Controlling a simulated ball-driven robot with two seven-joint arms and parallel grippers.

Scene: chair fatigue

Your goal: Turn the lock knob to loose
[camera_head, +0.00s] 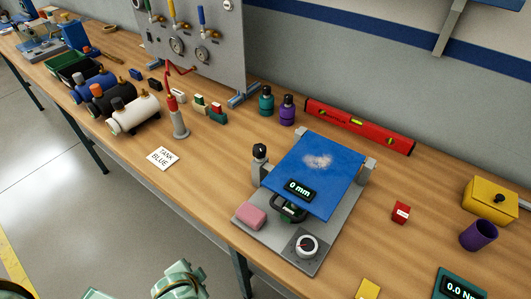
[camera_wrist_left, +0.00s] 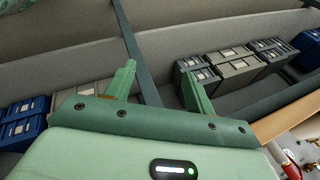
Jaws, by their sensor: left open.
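The chair fatigue rig stands on the bench in the head view, with a grey base (camera_head: 275,233), a blue plate (camera_head: 322,178) and a small display reading 0 mm (camera_head: 301,190). A black knob (camera_head: 260,151) tops a short post at the plate's left; I cannot tell which of these is the lock knob. My left gripper (camera_wrist_left: 158,76) is open and empty in the left wrist view, away from the rig. My right gripper is not in view.
A pink block (camera_head: 250,215) lies on the base's left edge. A red block (camera_head: 401,212), a purple cup (camera_head: 478,235) and a yellow box (camera_head: 490,199) stand to the right. Blue and grey cases (camera_wrist_left: 235,68) fill shelves in the wrist view.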

